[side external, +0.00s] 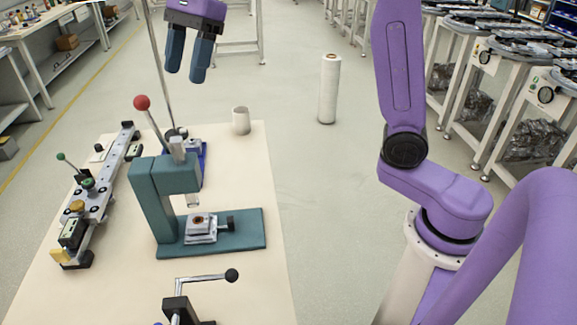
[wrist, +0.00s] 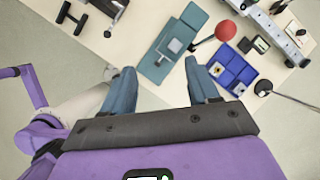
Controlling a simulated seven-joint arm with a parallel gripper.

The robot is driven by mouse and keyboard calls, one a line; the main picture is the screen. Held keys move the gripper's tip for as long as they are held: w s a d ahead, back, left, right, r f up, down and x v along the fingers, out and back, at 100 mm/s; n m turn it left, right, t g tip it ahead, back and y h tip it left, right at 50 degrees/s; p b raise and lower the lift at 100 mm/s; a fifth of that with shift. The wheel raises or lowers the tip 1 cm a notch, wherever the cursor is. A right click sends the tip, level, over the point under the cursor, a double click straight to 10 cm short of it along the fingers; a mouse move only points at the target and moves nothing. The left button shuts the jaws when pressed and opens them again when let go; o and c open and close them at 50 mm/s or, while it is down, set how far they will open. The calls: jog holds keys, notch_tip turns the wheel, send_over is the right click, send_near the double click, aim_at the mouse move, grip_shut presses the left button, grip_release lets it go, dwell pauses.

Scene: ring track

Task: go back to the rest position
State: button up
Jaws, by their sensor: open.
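My gripper (side external: 188,60) is raised high above the far end of the table (side external: 110,245), clear of everything on it. Its two dark blue fingers are apart, with nothing between them. In the wrist view my gripper (wrist: 163,90) also shows open and empty, with the table below it. No object hangs from the fingers.
A teal press (side external: 160,205) with a red-knobbed lever stands mid-table.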

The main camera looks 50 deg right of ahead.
jog(key=s+d+f+n+h, duration=0.1)
jog(key=s+d+f+n, duration=0.3)
jog(key=s+n, duration=0.6)
jog(key=s+d+f+n+h, duration=0.1)
jog(key=s+d+f+n, duration=0.3)
jog(key=s+f+n, duration=0.4)
jog(key=s+d+f+n+h, duration=0.2)
jog(key=s+d+f+n, duration=0.2)
jog(key=s+n, duration=0.8)
notch_tip(320, 180, down, 2)
jog(key=shift+s+d+f, duration=0.15)
